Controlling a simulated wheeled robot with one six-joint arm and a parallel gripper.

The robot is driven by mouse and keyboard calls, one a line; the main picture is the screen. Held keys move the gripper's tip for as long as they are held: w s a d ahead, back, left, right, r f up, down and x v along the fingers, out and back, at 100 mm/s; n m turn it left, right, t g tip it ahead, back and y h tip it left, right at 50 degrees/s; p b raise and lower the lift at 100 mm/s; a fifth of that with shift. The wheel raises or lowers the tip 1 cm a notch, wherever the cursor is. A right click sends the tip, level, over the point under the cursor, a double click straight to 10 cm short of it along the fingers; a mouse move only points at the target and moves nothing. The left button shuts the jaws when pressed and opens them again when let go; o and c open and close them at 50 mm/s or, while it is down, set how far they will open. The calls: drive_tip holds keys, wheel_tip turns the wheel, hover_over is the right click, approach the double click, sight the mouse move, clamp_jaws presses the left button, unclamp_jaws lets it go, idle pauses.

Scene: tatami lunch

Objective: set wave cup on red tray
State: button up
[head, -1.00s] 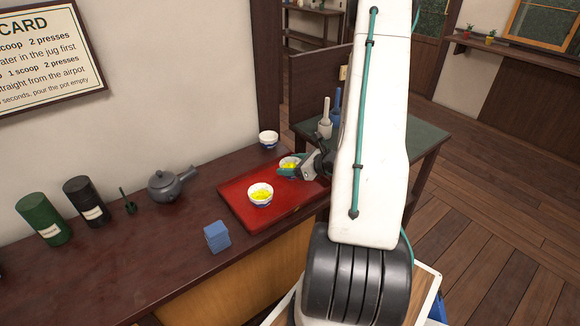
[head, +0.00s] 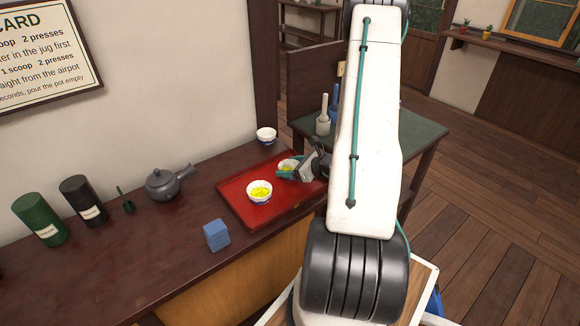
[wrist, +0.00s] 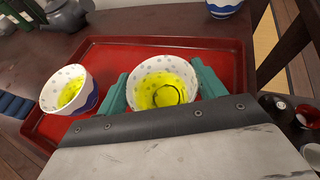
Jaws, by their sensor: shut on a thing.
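A white cup (wrist: 163,82) with small grey-blue marks inside and yellow-green liquid is between the teal fingers of my gripper (wrist: 161,90), which is shut on it. In the head view the held cup (head: 286,163) and my gripper (head: 291,172) are over the right back part of the red tray (head: 237,187). The cup looks upright, at or just above the tray floor; I cannot tell if it touches. A similar filled cup (head: 259,191) with blue on its outside stands on the tray, left of the held one. The held cup's outer pattern is mostly hidden.
Another blue-and-white cup (head: 266,135) stands on the counter behind the tray. A green-topped table (head: 425,137) is at right.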

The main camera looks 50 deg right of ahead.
drive_tip(key=o, duration=1.1)
